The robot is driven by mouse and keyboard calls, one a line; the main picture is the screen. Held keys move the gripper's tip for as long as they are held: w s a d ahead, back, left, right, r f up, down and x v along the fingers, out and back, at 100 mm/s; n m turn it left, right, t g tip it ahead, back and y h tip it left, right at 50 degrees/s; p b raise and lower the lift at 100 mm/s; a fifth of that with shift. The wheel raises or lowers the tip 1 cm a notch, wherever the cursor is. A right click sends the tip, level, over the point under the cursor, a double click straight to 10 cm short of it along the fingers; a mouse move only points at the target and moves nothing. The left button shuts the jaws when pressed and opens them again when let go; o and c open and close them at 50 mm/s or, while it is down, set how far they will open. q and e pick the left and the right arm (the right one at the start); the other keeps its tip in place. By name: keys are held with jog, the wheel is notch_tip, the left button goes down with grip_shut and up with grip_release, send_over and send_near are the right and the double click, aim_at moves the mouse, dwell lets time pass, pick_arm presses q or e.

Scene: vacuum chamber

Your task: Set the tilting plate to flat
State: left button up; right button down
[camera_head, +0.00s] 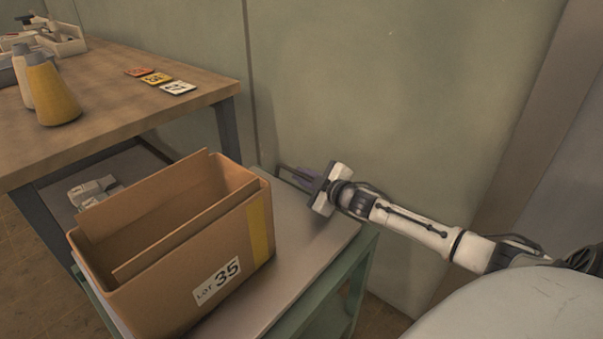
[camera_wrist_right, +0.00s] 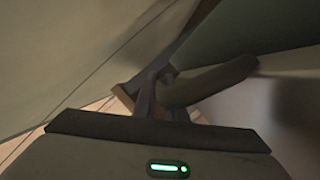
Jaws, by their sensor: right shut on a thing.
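My right gripper (camera_head: 292,174) is at the far edge of a grey top, beside the wall and just past the cardboard box. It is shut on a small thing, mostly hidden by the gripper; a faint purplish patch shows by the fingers. In the right wrist view the dark fingers (camera_wrist_right: 150,98) meet beside a dark rounded bar (camera_wrist_right: 210,82); I cannot tell what this bar belongs to. No part is clearly recognisable as the tilting plate. The grey top (camera_head: 322,238) on a green frame (camera_head: 345,290) carries the box. My left gripper is not in view.
An open cardboard box (camera_head: 190,255) labelled LOT 35 fills much of the grey top. A wooden table (camera_head: 110,95) at the left holds a yellow bottle (camera_head: 52,92), number cards (camera_head: 178,88) and a tray. The wall (camera_head: 400,110) stands close behind my right gripper.

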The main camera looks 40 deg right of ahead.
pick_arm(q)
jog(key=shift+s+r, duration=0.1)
pick_arm(e)
jog(key=shift+s+a+f, duration=0.1)
jog(key=shift+s+f, duration=0.05)
jog(key=shift+f, duration=0.45)
jog(key=c, duration=1.8)
grip_release()
jog(key=shift+f, duration=0.1)
jog(key=p+v, duration=0.1)
jog(key=v, duration=0.4)
jog(key=p+v, duration=0.1)
jog(key=v, duration=0.2)
jog(key=shift+s+r+p, duration=0.15)
jog(key=shift+r+p, duration=0.15)
jog(key=shift+r, duration=0.1)
jog(key=shift+v, duration=0.9)
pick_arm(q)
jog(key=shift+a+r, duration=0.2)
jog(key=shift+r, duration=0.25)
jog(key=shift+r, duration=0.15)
